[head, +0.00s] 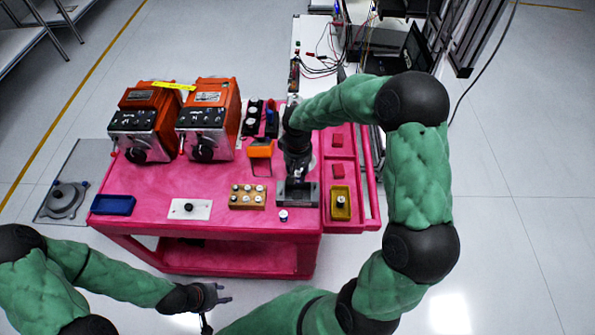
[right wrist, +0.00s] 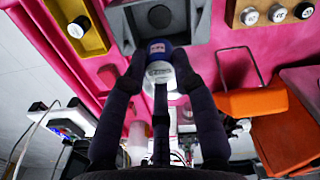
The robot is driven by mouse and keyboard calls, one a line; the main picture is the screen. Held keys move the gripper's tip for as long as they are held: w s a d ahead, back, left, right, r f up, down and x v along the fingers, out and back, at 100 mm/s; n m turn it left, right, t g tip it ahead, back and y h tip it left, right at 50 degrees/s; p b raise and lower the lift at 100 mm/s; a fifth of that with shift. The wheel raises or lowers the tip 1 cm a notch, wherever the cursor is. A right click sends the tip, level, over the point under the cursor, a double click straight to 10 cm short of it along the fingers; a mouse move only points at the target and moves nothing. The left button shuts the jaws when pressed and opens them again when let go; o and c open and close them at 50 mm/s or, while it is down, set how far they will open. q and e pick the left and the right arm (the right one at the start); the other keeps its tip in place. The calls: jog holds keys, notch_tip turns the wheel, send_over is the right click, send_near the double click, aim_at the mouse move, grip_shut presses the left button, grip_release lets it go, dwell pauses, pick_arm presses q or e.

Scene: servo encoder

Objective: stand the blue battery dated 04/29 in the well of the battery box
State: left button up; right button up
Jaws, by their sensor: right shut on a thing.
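My right gripper (right wrist: 160,72) is shut on a battery (right wrist: 159,50) with a blue side and a pale, marked end; the date is not readable. The grey battery box (right wrist: 195,30) lies just beyond the held battery in the right wrist view, with a dark round spot in its recess. In the head view the box (head: 297,194) sits at the cart's front, and my right gripper (head: 296,172) is just behind and above it, hiding the held battery. My left gripper (head: 217,304) is empty, fingers apart, in front of the cart.
A white-topped battery (head: 283,215) stands before the box. A wooden block (head: 247,203) with several batteries is left of it; a yellow bin (head: 341,212) with one battery is right. Two orange devices (head: 210,110), a blue tray (head: 113,205) and a white plate (head: 190,215) share the pink cart.

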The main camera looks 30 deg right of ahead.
notch_tip(320, 180, down, 6)
jog(key=b, duration=0.4)
dwell(0.5)
jog(key=shift+f, duration=0.35)
jog(key=shift+f+b, duration=0.35)
jog(key=shift+b, duration=0.1)
jog(key=shift+f+b, duration=1.45)
jog(key=shift+f, duration=0.35)
jog(key=o, duration=1.1)
jog(key=shift+r, duration=0.1)
jog(key=shift+c, duration=0.2)
jog(key=shift+c, duration=0.5)
jog(key=shift+r, duration=0.15)
jog(key=shift+r+p, duration=0.95)
jog(key=shift+r, duration=0.2)
